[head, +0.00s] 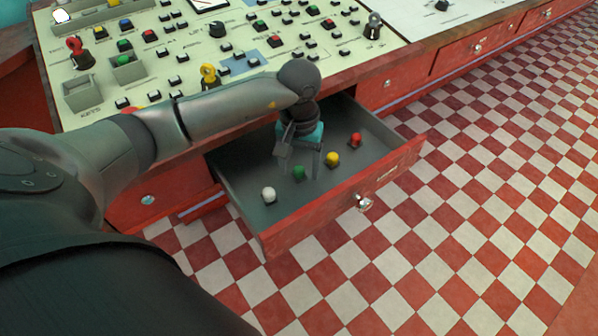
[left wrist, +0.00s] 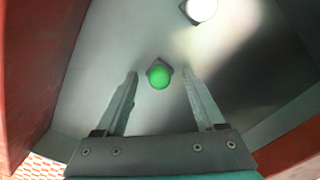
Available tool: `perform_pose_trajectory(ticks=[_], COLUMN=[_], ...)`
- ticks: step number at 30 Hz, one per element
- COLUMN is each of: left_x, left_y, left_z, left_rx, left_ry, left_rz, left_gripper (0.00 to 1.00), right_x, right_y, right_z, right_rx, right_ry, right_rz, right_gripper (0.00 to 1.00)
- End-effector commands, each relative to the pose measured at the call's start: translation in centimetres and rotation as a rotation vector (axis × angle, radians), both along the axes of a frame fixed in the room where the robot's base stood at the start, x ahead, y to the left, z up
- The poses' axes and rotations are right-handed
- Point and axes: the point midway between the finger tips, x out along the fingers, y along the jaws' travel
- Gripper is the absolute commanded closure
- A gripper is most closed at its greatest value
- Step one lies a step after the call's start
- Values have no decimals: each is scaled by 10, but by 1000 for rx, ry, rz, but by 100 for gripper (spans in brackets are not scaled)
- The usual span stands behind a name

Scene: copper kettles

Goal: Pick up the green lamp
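The green lamp (head: 299,173) stands in the open drawer, between a white lamp and a yellow lamp. It also shows in the left wrist view (left wrist: 159,75), round and green on a small dark base. My left gripper (head: 298,166) reaches down into the drawer by the green lamp. In the left wrist view its two fingers (left wrist: 161,88) are spread apart, with the green lamp near the gap at their tips. Nothing is held between them. My right gripper is not in view.
The grey-floored red drawer (head: 330,205) also holds a white lamp (head: 268,194), a yellow lamp (head: 332,159) and a red lamp (head: 355,139). The control panel (head: 160,60), with several buttons, lies above it. The checkered floor (head: 450,230) is clear.

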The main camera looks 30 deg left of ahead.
Motion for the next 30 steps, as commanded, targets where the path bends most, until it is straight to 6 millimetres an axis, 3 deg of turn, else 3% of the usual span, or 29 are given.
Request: perform_pose_trajectory(ticks=[2,18,30], left_x=[0,0,0], left_y=[0,0,0], left_z=[0,0,3], left_rx=[0,1,1], left_ry=[0,-1,-1], left_rz=[0,0,0], left_gripper=[39,100,100], right_x=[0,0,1], right_y=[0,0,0], right_z=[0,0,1], right_rx=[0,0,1], right_ry=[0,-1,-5], right_rz=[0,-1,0], right_gripper=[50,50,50])
